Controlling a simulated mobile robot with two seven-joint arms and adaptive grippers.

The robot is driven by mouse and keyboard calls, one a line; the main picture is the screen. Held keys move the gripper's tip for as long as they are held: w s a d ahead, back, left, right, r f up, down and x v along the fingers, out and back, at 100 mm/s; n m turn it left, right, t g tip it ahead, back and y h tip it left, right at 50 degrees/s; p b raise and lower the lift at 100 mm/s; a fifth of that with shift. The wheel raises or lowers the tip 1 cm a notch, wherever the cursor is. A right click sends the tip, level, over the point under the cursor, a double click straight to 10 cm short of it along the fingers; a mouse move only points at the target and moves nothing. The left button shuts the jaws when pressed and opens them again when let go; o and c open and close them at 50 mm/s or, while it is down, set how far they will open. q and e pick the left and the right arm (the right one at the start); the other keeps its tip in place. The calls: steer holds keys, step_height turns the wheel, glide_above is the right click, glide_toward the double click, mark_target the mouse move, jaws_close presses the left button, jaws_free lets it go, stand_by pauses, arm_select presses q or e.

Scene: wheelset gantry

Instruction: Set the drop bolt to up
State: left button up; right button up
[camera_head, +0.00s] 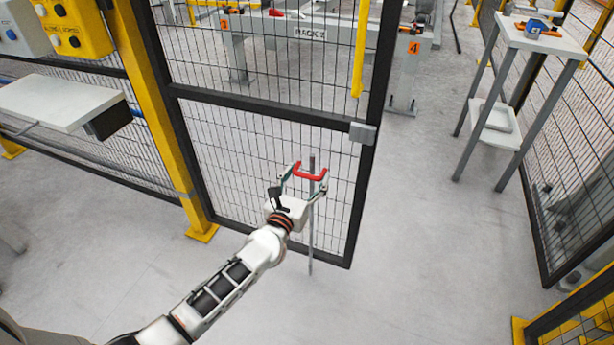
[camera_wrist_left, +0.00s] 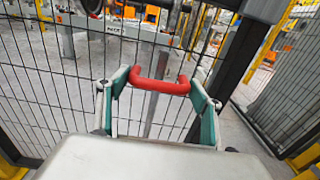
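The drop bolt is a grey upright rod (camera_head: 311,240) at the lower free corner of the black-framed mesh gate, with a red bar handle (camera_head: 310,173). Its foot shows below the gate's bottom rail, at the floor. My left gripper (camera_head: 309,178) is at the handle, with one finger at each end of the red bar. In the left wrist view, the handle (camera_wrist_left: 160,86) spans between the two fingertips of the left gripper (camera_wrist_left: 158,84), which appear to touch its ends. The grey rod behind is partly hidden by the handle and gripper. My right gripper is not in view.
The mesh gate (camera_head: 270,106) stands in front of me, hinged side by a yellow post (camera_head: 160,110). A grey shelf (camera_head: 60,102) is at the left. A tall table (camera_head: 545,38) stands at the right. The floor between gate and table is clear.

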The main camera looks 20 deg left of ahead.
mark_target(312, 160)
arm_select(q)
steer(key=r+p, duration=0.1)
steer(key=r, duration=0.2)
steer(key=shift+w+p, duration=0.2)
steer(key=shift+p, duration=0.2)
step_height(312, 160, up, 6)
steer(key=p, duration=0.3)
steer(key=shift+s+f+p, duration=0.1)
steer(key=shift+f+p, duration=0.15)
steer(key=shift+p, duration=0.1)
steer(key=shift+d+f, duration=0.1)
steer(key=shift+f, duration=0.15)
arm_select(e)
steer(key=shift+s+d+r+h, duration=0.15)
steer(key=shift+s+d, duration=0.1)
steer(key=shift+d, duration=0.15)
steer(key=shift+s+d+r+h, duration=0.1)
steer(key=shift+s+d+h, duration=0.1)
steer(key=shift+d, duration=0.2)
arm_select(q)
steer(key=o, duration=1.3)
steer(key=shift+s, duration=0.1)
steer(key=shift+f, duration=0.15)
